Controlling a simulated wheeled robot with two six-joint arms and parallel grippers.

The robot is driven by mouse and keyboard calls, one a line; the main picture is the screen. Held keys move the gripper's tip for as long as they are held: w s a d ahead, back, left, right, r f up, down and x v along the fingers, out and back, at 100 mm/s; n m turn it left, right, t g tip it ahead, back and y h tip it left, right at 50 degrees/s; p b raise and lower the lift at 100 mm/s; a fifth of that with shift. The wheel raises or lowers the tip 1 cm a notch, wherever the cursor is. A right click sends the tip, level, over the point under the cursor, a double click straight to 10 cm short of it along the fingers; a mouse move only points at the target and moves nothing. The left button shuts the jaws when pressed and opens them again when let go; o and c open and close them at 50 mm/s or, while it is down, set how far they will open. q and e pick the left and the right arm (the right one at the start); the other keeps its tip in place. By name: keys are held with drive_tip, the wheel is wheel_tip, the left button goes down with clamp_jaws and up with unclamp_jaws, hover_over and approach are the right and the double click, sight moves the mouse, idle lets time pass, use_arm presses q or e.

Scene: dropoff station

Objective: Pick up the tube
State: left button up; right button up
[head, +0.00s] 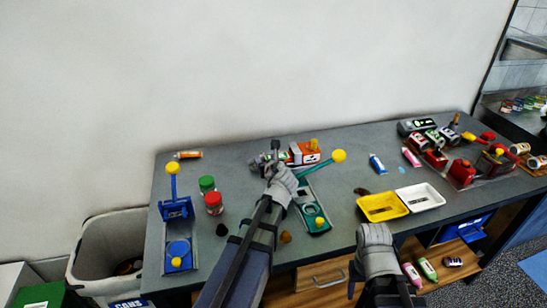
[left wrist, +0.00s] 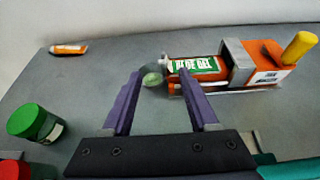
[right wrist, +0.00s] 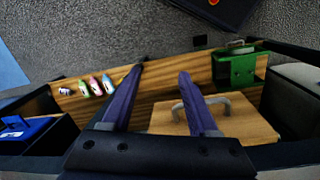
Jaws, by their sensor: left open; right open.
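A tube with a green-and-white label ending in "GEL" (left wrist: 195,67) lies against an orange device (left wrist: 265,62) in the left wrist view. A rounded greenish end (left wrist: 153,80) shows between my left fingers. My left gripper (left wrist: 161,68) is open; its right finger overlaps the tube's near side, and I cannot tell whether they touch. An orange tube (head: 187,154) lies at the table's back left and shows in the left wrist view (left wrist: 69,49). A blue tube (head: 377,164) and a pink tube (head: 411,157) lie right of centre. My right gripper (right wrist: 160,73) is open and empty, in front of the table.
Green-lidded (head: 207,184) and red-lidded (head: 213,203) jars stand left of my left arm. A blue press (head: 178,210) stands further left. Yellow (head: 383,207) and white (head: 420,197) trays sit at the front right. Several tubes (right wrist: 97,86) lie on the lower shelf.

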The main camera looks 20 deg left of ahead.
sight(263, 157)
use_arm(q)
drive_tip(key=shift+b+x, duration=0.3)
drive_tip(key=shift+x, duration=0.85)
drive_tip(key=shift+w+f, duration=0.2)
drive_tip(key=shift+f, duration=0.05)
drive_tip(key=b+x, duration=0.1)
drive_tip(key=x, duration=0.1)
drive_tip(key=b+x, duration=0.1)
drive_tip(key=x, duration=0.1)
drive_tip(key=shift+w+f+b, duration=0.3)
drive_tip(key=shift+w+f, duration=0.05)
drive_tip(key=shift+s+d, duration=0.1)
clamp_jaws()
